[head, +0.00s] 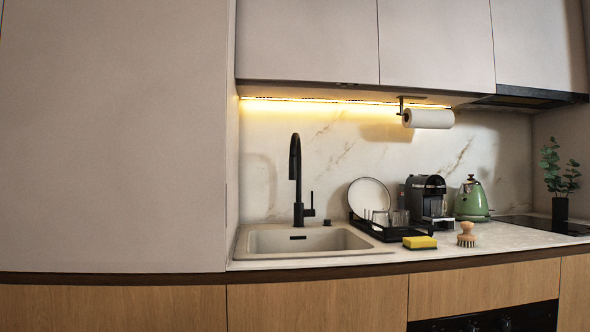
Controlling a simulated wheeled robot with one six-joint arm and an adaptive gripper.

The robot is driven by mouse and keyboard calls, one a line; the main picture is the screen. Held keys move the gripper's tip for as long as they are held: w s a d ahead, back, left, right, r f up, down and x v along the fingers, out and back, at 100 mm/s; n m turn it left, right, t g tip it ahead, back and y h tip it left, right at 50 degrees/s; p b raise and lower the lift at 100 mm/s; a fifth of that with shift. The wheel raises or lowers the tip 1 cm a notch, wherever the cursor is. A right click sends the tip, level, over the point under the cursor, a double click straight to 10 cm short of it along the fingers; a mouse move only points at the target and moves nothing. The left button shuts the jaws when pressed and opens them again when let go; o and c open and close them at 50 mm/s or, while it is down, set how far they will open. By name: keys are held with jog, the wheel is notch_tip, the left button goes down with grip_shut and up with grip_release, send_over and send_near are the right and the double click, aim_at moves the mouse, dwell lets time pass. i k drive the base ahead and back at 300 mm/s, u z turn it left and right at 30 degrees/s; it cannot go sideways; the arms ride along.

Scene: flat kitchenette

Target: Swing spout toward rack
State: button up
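A black faucet with a tall arched spout (295,165) stands behind the sink (260,243). Its spout looks pointed forward over the basin, seen nearly end-on. A small lever handle sticks out at the right of its base. The black dish rack (385,234) stands on the counter just right of the sink. It holds a white plate (369,195) upright at the back and some clear glasses (381,217) in front. My gripper is not in the head view.
A coffee machine (428,197), a green kettle (471,201) and a potted plant (559,180) stand further right. A tall cabinet (115,135) walls off the left. Upper cabinets hang above.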

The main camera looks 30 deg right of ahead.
aim_at(295, 167)
jog(key=z, duration=0.55)
jog(key=i, duration=0.65)
jog(key=z, duration=0.65)
